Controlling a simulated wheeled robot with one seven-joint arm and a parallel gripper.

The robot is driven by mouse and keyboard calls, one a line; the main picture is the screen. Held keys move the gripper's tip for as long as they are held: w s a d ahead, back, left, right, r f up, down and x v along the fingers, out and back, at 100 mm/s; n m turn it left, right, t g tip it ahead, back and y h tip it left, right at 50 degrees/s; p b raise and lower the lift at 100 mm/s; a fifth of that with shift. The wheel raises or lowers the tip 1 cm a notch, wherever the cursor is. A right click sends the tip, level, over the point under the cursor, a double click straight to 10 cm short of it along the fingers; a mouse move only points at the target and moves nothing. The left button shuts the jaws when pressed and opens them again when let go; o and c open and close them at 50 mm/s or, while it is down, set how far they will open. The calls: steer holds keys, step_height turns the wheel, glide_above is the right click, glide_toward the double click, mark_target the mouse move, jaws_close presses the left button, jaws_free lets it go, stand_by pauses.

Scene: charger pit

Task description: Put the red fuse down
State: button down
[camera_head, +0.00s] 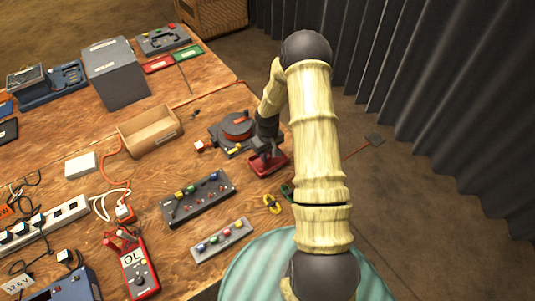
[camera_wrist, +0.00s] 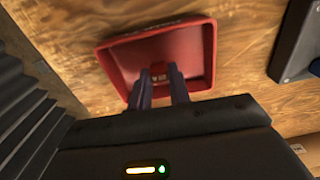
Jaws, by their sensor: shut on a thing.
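My gripper (camera_head: 266,150) reaches down over a red tray (camera_head: 274,168) near the table's right edge. In the wrist view, the dark fingers of my gripper (camera_wrist: 158,76) are shut on a small red fuse (camera_wrist: 158,68) with pale marking on its end. The fuse is within the outline of the red tray (camera_wrist: 196,50). I cannot tell whether it touches the tray floor. In the head view the fuse is hidden by my gripper.
A grey fuse block (camera_head: 198,199) and a pale strip with coloured pieces (camera_head: 222,241) lie left of the tray. A round dark device with an orange-red top (camera_head: 237,126) stands just behind it. A cardboard box (camera_head: 150,130) is farther left. A corrugated wall (camera_head: 440,100) stands right.

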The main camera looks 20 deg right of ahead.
steer(key=shift+f, duration=0.25)
steer(key=shift+f, duration=0.2)
steer(key=c, duration=1.3)
jaws_free()
steer(key=shift+r, duration=0.1)
steer(key=shift+w+r, duration=0.1)
steer(key=shift+r, duration=0.8)
step_height(320, 180, up, 11)
steer(key=shift+r+b, duration=0.15)
steer(key=shift+b, duration=0.3)
steer(key=shift+r, duration=0.1)
